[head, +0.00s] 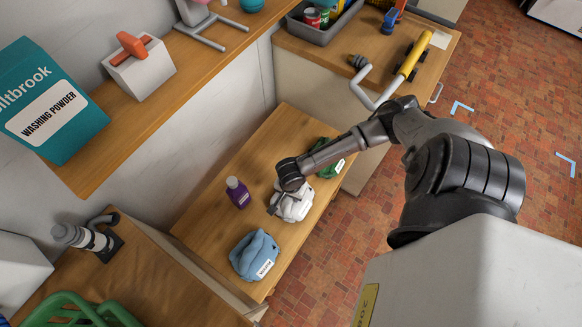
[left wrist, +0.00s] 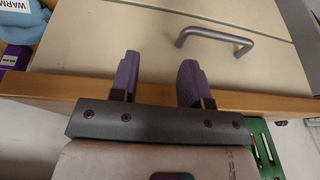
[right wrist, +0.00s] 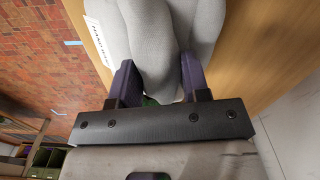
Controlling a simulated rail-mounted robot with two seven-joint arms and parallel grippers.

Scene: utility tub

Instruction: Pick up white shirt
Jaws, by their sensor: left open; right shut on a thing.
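The white shirt (head: 293,205) is a folded bundle on the low wooden table, between a blue shirt (head: 254,254) and a green shirt (head: 327,160). My right gripper (head: 287,190) reaches down onto it from above. In the right wrist view the white shirt (right wrist: 165,35) fills the top, and my right gripper (right wrist: 157,80) is shut on a fold of it, one finger on each side. A white label shows at its left. My left gripper (left wrist: 156,75) is open and empty in the left wrist view, before a drawer front with a metal handle (left wrist: 215,38).
A purple bottle (head: 238,192) stands beside the white shirt on the table. A shelf with a washing powder box (head: 50,105) is at the left. A green basket (head: 75,308) is at lower left. A grey tray (head: 318,25) sits on the far counter.

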